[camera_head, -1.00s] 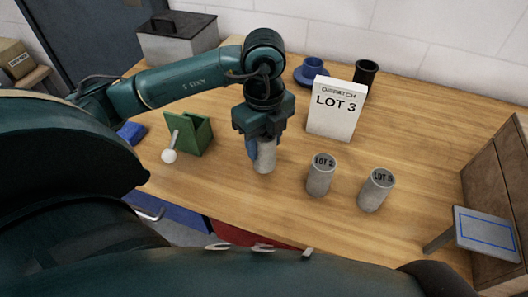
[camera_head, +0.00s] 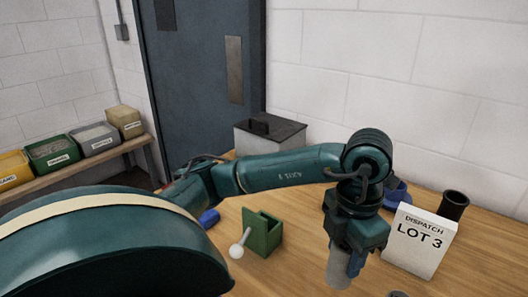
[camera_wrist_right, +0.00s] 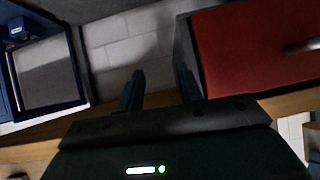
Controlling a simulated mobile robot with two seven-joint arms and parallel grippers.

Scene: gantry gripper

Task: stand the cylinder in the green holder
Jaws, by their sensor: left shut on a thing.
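My left gripper (camera_head: 352,250) is shut on a grey cylinder (camera_head: 340,270), which hangs upright below it in the head view. The gripper hides the cylinder's top, and I cannot tell whether its bottom touches the table. The green holder (camera_head: 266,233) stands on the table to the left of the cylinder, apart from it. A white ball on a thin rod (camera_head: 237,250) sticks out at the holder's front left. My right gripper (camera_wrist_right: 158,88) shows in the right wrist view with its fingers apart and nothing between them.
Behind are a blue object (camera_head: 397,190), a black cup (camera_head: 453,205) and a lidded grey box (camera_head: 270,133). A blue item (camera_head: 209,218) lies left of the holder. A red drawer front (camera_wrist_right: 250,50) is near the right gripper.

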